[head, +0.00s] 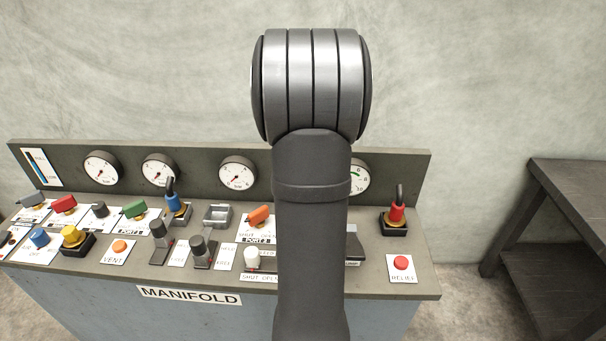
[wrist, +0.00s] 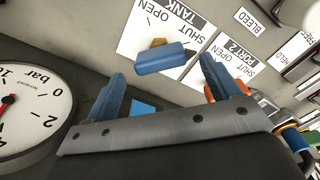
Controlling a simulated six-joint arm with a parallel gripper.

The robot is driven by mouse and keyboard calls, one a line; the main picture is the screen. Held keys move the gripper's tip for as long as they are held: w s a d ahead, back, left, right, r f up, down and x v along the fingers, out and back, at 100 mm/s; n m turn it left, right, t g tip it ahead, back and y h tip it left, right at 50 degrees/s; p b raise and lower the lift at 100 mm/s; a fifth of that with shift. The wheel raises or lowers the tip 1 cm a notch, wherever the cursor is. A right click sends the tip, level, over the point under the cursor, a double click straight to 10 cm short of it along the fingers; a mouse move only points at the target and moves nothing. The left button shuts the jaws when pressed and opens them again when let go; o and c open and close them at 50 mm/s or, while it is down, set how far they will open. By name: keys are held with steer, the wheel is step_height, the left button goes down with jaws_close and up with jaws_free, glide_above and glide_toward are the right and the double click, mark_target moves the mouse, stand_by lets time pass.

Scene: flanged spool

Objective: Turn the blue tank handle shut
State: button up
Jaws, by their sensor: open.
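The blue tank handle (wrist: 160,60) shows in the wrist view as a short bar beside a white plate (wrist: 150,28) marked SHUT, OPEN and TANK. A small orange-yellow part shows just above the bar. My gripper (wrist: 162,72) is open, with one finger to the left of the handle and one to the right. The handle appears in the gap near the fingertips, and I see no contact. Whether the fingers reach down to its height I cannot tell. In the head view my arm hides both this handle and the gripper.
An orange handle (wrist: 208,92) with a PORT 2 plate (wrist: 236,66) stands close behind the right finger. A pressure gauge (wrist: 30,108) is near the left finger. The head view shows several other knobs on the manifold panel (head: 360,282) and a red relief button (head: 401,262).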

step_height(320, 180, up, 14)
steer(key=shift+f, duration=0.15)
stand_by(0.3)
step_height(320, 180, down, 17)
steer(key=shift+f, duration=0.3)
stand_by(0.3)
stand_by(0.4)
